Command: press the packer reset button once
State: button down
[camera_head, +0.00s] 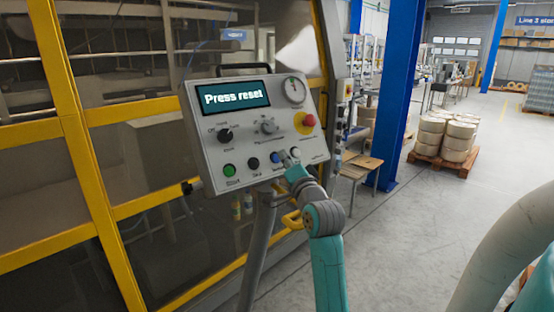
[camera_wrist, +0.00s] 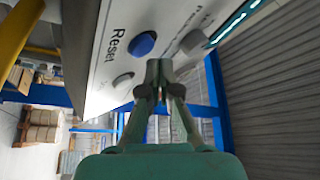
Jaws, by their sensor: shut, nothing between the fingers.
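The control panel (camera_head: 245,125) is a grey tilted box on a stand, and its screen (camera_head: 232,97) reads "Press reset". The blue button (camera_head: 275,158) is in its bottom row; in the wrist view the blue button (camera_wrist: 142,44) has the word "Reset" beside it. My gripper (camera_head: 288,160) is in front of the lower right of the panel, close to the blue button. In the wrist view my gripper (camera_wrist: 159,72) is shut and empty, its tips just below the blue button in the picture. I cannot tell whether they touch the panel.
A green button (camera_head: 229,170), a black button (camera_head: 253,164) and a white button (camera_head: 295,152) share the row. A red emergency stop (camera_head: 306,120) is above right. A yellow-framed machine (camera_head: 75,130) stands behind.

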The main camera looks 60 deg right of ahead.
jog(key=shift+w+f, duration=0.1)
jog(key=shift+w+d+f, duration=0.1)
jog(key=shift+w+d, duration=0.05)
jog(key=shift+w, duration=0.1)
jog(key=shift+w+d+f, duration=0.15)
jog(key=shift+w+f, duration=0.05)
jog(key=shift+w, duration=0.1)
dwell(0.8)
jog(key=shift+s, duration=0.15)
jog(key=shift+s+a+r, duration=0.3)
jog(key=shift+s+r, duration=0.1)
jog(key=shift+s, duration=0.1)
dwell(0.3)
jog(key=shift+s+a+r, duration=0.3)
jog(key=shift+s+r, duration=0.1)
jog(key=shift+s, duration=0.25)
jog(key=shift+s+a+r, duration=0.3)
jog(key=shift+s+r, duration=0.15)
jog(key=shift+s, duration=0.25)
jog(key=shift+s+a+r, duration=0.3)
jog(key=shift+s+r, duration=0.1)
jog(key=shift+s, duration=0.25)
